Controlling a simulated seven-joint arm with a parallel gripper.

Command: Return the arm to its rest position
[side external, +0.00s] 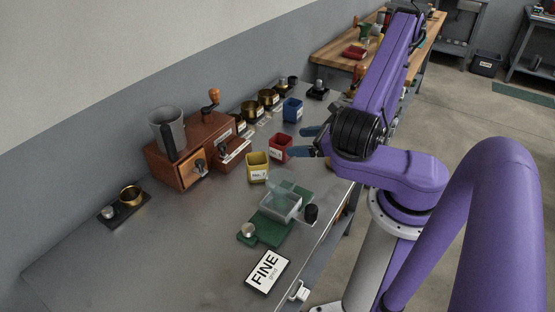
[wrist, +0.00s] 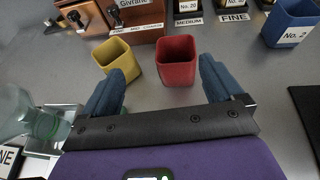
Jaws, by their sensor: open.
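My gripper (side external: 310,142) is over the metal table near its right edge. In the wrist view its two blue fingers stand wide apart with nothing between them (wrist: 164,88). A red bin (wrist: 176,60) lies just beyond the gap between the fingertips. In the side view the red bin (side external: 281,147) is just left of the fingers. A yellow bin (side external: 258,166) stands nearer the camera, and in the wrist view it is beyond the left finger (wrist: 117,58). I cannot tell the exact height of the fingers above the table.
A blue bin (side external: 292,110) is farther back. A green-based scale (side external: 275,218) with a clear bottle and a FINE card (side external: 267,271) are nearer. The table's left front is clear.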

